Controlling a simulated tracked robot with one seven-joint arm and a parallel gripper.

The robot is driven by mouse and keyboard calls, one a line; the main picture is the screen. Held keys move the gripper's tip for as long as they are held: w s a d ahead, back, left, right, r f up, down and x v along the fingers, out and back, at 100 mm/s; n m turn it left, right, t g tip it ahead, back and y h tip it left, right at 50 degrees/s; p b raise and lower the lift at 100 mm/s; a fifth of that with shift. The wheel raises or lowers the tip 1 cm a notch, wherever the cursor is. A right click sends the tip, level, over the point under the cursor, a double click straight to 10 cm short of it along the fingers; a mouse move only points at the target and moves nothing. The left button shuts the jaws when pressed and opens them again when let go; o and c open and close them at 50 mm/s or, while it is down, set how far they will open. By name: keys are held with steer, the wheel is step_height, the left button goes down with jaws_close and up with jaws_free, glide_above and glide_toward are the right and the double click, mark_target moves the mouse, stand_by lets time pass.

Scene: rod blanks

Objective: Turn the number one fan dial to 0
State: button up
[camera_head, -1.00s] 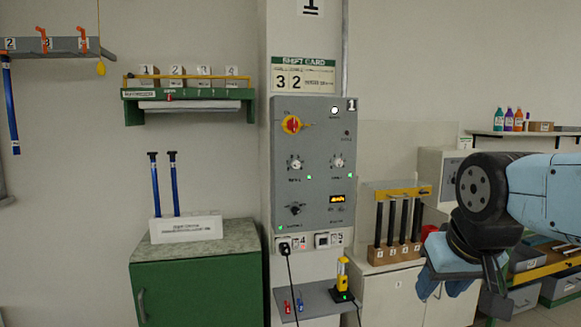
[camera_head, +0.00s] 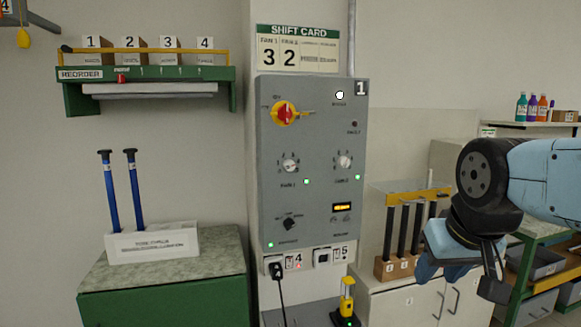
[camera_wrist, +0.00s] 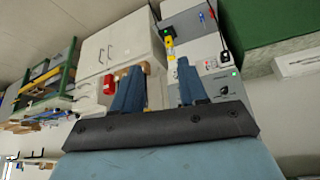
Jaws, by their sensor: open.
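The grey control panel (camera_head: 325,120) marked 1 is on the wall column in the head view. The fan 1 dial (camera_head: 290,165) is the left of two white-faced knobs, with a green lamp beside it. The fan 2 dial (camera_head: 343,162) is to its right. The exact pointer settings are too small to read surely. My gripper (camera_head: 470,275) is open and empty, right of the panel and lower than the dials, apart from it. In the wrist view my gripper fingers (camera_wrist: 157,88) stand apart, and part of the panel (camera_wrist: 222,85) shows upside down beyond them.
A red and yellow rotary switch (camera_head: 285,113) and a black knob (camera_head: 291,224) share the panel. A shift card (camera_head: 297,50) above shows 3 and 2. A plug with a cable (camera_head: 277,270) sits below. Black rods stand in a wooden rack (camera_head: 398,268) between panel and gripper.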

steer(key=shift+w+d, duration=0.1)
steer(key=shift+w, duration=0.1)
steer(key=shift+o, duration=0.8)
steer(key=shift+w, duration=0.1)
steer(key=shift+o, duration=1.1)
steer(key=w+a+r+m+t, duration=0.2)
steer(key=w+m, duration=0.3)
steer(key=w, duration=0.6)
steer(key=shift+a+m+t, duration=0.15)
steer(key=shift+m+t, duration=0.15)
steer(key=shift+t, duration=0.3)
steer(key=m+t+y, duration=0.7)
steer(key=m+t, duration=0.1)
steer(key=m, duration=0.7)
glide_toward(291, 167)
steer(key=x, duration=0.8)
steer(key=shift+a, duration=0.1)
